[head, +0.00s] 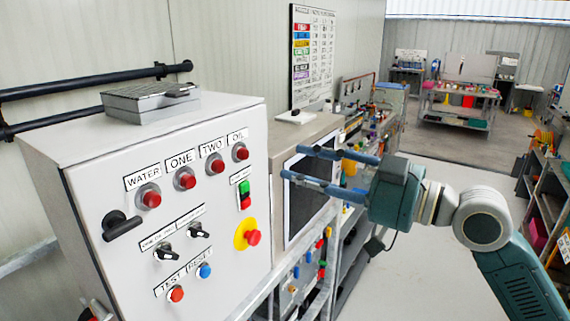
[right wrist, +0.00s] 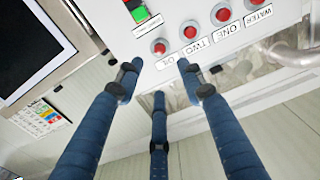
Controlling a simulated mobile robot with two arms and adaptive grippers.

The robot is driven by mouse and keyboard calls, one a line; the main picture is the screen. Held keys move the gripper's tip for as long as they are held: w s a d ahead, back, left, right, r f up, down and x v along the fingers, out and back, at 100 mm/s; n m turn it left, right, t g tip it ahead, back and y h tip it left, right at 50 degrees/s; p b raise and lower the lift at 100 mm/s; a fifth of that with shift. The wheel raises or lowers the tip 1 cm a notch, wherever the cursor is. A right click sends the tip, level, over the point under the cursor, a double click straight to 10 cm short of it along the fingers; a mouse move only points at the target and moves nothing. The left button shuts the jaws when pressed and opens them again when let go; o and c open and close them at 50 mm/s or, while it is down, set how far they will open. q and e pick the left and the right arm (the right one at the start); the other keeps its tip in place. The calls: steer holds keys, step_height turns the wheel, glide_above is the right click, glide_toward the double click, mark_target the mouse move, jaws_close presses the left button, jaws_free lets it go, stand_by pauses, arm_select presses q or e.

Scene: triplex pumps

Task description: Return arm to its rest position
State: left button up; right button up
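My right arm comes in from the right in the head view. Its right gripper (head: 292,162) points left, past the right side of the grey control panel (head: 110,200), in front of the dark screen (head: 300,205). Its blue fingers are spread and hold nothing. In the right wrist view the right gripper (right wrist: 158,78) also shows open, with the panel's red buttons (right wrist: 222,14) beyond the fingertips. I cannot tell whether a finger touches anything. My left gripper is not in view.
The panel carries red buttons, black switches (head: 165,252) and a yellow-ringed emergency stop (head: 252,237). A grey box (head: 150,100) lies on top. A whiteboard (head: 312,55) stands behind. Benches (head: 460,100) stand farther back. Open floor (head: 420,270) lies below my right arm.

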steer(key=shift+s+d, duration=0.2)
